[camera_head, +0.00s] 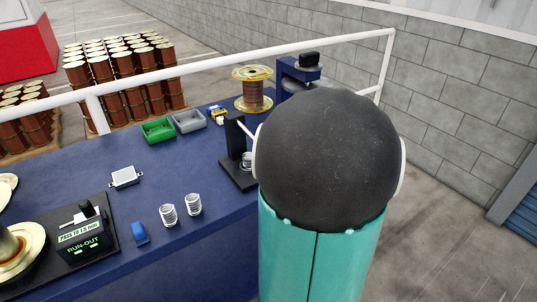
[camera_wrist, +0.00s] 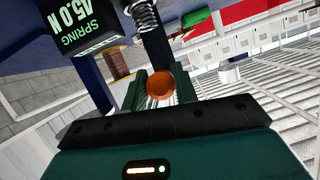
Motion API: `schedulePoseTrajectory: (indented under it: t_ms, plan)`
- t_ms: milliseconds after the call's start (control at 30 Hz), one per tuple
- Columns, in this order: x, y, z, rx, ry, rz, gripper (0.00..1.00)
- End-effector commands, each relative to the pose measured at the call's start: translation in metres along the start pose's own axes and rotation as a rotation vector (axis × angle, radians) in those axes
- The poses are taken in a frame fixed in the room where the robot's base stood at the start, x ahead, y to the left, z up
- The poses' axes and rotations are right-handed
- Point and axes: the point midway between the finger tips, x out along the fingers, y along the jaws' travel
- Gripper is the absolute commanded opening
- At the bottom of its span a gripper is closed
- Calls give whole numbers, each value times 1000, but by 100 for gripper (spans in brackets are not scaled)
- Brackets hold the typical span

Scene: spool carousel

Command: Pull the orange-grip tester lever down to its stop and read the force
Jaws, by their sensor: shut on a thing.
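In the wrist view my gripper (camera_wrist: 160,92) has its green fingers closed around the orange grip (camera_wrist: 160,86), which shows as a ball between them. A dark bar (camera_wrist: 157,48) runs behind the grip. A coil spring (camera_wrist: 145,14) is at the top. The tester's black display (camera_wrist: 82,25) shows tilted green text that seems to read "SPRING 45.0 N". In the head view the black tester (camera_head: 234,148) stands on the blue bench with a spring in it. My arm hides its right side, the grip and my gripper.
Two loose springs (camera_head: 168,215) stand on the blue bench (camera_head: 150,254). A green bin (camera_head: 158,131), a grey bin (camera_head: 188,121) and a wire spool (camera_head: 252,90) are at the back. A run-out gauge (camera_head: 82,238) is at left. A white rail (camera_head: 210,66) runs behind.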

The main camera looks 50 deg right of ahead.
Motion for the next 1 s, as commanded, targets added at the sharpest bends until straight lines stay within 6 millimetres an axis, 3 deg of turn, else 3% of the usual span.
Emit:
schedulePoseTrajectory:
  t_ms: [33,133,567,1000]
  plan:
    - [0,1,6,5,-13,4,31]
    - [0,1,6,4,-12,3,50]
    - [-9,0,2,2,-6,2,51]
    - [-97,1,1,1,-3,4,51]
